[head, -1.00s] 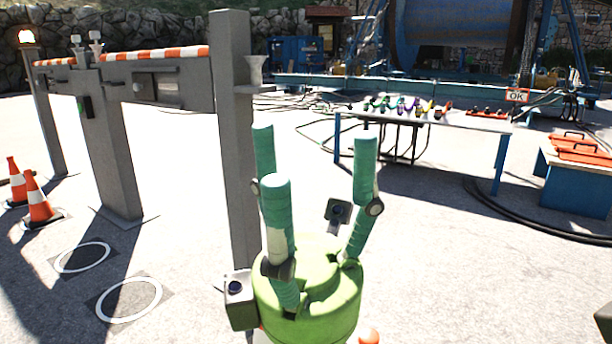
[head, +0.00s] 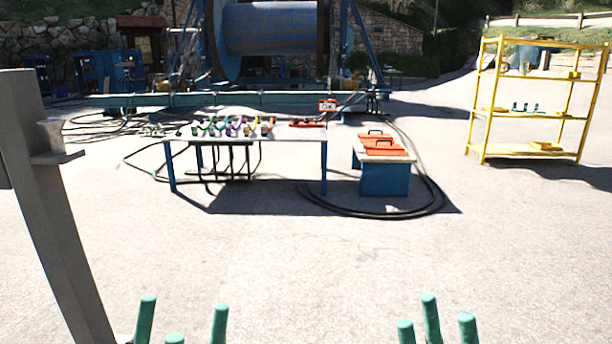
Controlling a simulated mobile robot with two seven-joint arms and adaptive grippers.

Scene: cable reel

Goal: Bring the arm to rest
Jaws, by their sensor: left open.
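My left gripper (head: 181,322) shows at the bottom edge, left of centre. Only the tips of its green fingers are in the picture, and they stand apart and point up. My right gripper (head: 437,320) shows at the bottom edge, right of centre. Its green fingertips are also spread and point up. I see nothing between the fingers of either gripper. The palms and both arms are cut off below the picture. Both grippers are apart from each other and far from the table.
A grey post (head: 55,220) stands close at the left. A table (head: 285,140) with several coloured items stands ahead, beside a blue bench (head: 384,180) with orange lids. Black cable (head: 400,213) lies around them. A yellow shelf (head: 533,150) stands at right. The near ground is clear.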

